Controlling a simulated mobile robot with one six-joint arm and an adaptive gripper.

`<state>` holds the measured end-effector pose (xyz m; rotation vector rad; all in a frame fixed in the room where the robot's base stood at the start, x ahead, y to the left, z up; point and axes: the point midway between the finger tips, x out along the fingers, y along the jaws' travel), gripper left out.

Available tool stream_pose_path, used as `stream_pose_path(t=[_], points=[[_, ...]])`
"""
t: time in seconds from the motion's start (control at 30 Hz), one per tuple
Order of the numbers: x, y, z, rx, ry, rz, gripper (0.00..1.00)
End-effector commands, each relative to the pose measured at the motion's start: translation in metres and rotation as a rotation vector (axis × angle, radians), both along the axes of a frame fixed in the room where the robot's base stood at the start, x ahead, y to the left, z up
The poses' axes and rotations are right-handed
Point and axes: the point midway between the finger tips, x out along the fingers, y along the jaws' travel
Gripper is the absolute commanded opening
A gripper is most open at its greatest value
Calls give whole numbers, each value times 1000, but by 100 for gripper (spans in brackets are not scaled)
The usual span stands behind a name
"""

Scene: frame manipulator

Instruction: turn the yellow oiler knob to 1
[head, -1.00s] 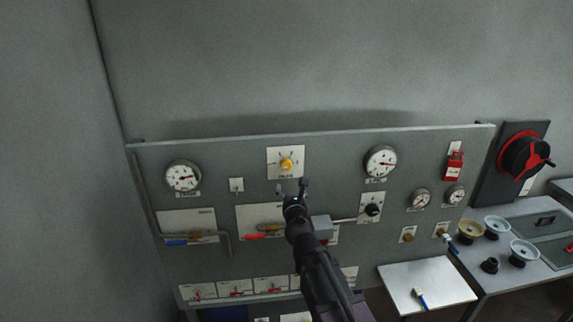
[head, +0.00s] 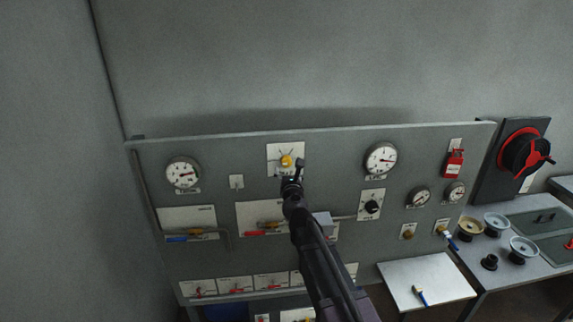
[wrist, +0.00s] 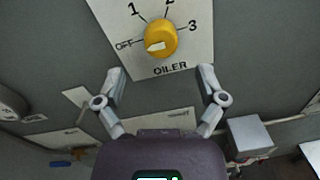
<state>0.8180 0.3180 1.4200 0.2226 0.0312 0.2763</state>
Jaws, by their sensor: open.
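The yellow oiler knob (wrist: 161,40) sits on a pale plate marked OFF, 1, 2, 3 and OILER in the wrist view. Its pale pointer end faces left, toward OFF. In the head view the knob (head: 286,161) is near the top middle of the grey panel. My gripper (wrist: 160,72) is open and empty, with its two fingers spread left and right just below the knob in the wrist picture. The fingers look apart from the knob; the exact distance to the plate is unclear. In the head view my gripper (head: 292,174) covers the plate's lower right part.
A round gauge (head: 183,172) is left of the knob and another gauge (head: 381,159) is right. A grey box (wrist: 250,135) sticks out from the panel at lower right in the wrist view. A black knob (head: 372,207) and several valve handles are lower down.

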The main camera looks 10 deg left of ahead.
Motion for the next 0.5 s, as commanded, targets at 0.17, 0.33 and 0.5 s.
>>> stream_pose_path(t=[0.17, 0.33, 0.5], points=[[30, 9, 0, 0, 0, 0, 90], [47, 13, 0, 0, 0, 0, 90], [55, 15, 0, 0, 0, 0, 90]])
